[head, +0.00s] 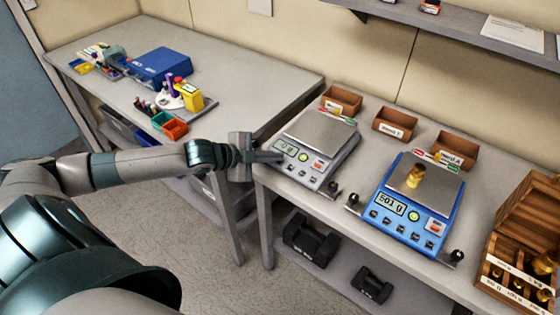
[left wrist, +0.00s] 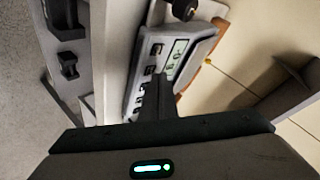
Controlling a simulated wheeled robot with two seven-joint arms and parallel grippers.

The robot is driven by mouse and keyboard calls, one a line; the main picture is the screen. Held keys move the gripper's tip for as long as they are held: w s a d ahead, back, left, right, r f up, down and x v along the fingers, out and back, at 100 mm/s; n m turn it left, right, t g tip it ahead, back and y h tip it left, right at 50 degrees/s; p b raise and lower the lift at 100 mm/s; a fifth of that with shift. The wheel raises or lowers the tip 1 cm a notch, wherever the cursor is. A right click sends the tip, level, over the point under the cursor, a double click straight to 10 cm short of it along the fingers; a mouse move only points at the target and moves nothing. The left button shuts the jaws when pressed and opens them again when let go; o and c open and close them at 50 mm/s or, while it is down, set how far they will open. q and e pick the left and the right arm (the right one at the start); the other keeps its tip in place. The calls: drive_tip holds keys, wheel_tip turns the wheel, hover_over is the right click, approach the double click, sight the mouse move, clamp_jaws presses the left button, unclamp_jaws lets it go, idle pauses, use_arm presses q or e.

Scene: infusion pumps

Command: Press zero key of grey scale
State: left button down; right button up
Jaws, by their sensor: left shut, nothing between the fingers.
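The grey scale (head: 312,150) stands on the bench, left of the blue scale. Its front panel has a display (head: 286,146), a round green key (head: 303,157) and several dark keys. My left gripper (head: 276,158) is shut and empty, with its fingertips at the left front of this panel, by the display. In the left wrist view the shut fingers (left wrist: 158,95) reach over the panel of the grey scale (left wrist: 140,98) and hide part of its keys and display. I cannot tell whether the tips touch a key. My right gripper is not in view.
The blue scale (head: 425,190) holds a brass weight (head: 416,175) and has a lit display. Small brown bins (head: 394,124) stand behind the scales. A wooden weight box (head: 522,245) is at the right. Dark weights (head: 310,240) lie on the lower shelf. Another table (head: 245,70) stands at the left.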

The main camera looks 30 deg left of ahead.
use_arm(q)
drive_tip(key=shift+w+f, duration=0.1)
drive_tip(key=shift+f, duration=0.25)
idle(0.6)
idle(0.3)
drive_tip(key=shift+s+r+p, duration=0.2)
drive_tip(key=shift+r+p, duration=0.55)
drive_tip(key=shift+p, duration=0.1)
drive_tip(key=r+p, duration=0.2)
drive_tip(key=s+r+p, duration=0.1)
drive_tip(key=r+p, duration=0.2)
drive_tip(key=shift+s, duration=0.15)
drive_tip(key=shift+f, duration=0.1)
idle(0.8)
